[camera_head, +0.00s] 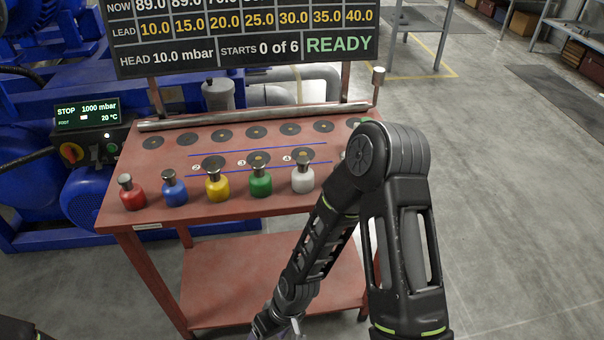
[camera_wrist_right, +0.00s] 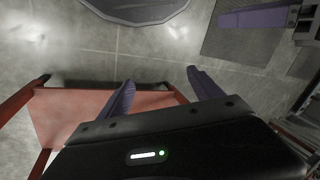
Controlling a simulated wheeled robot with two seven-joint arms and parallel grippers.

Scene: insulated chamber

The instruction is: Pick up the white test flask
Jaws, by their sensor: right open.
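The white test flask (camera_head: 302,180) with a dark grey cap stands upright on the red table top, at the right end of a front row of flasks. My right arm rises just to the right of it in the head view and bends down in front of the table. My right gripper (camera_wrist_right: 159,76) is open and empty, with its two purple fingers spread. It hangs low by the table's red lower shelf (camera_wrist_right: 65,115), well below the white flask. The flask does not show in the right wrist view. My left gripper is not in view.
Red (camera_head: 132,196), blue (camera_head: 173,190), yellow (camera_head: 214,186) and green (camera_head: 260,180) flasks stand left of the white one. Dark round discs lie behind them. A metal bar (camera_head: 250,116) and a display board (camera_head: 240,45) stand at the back.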

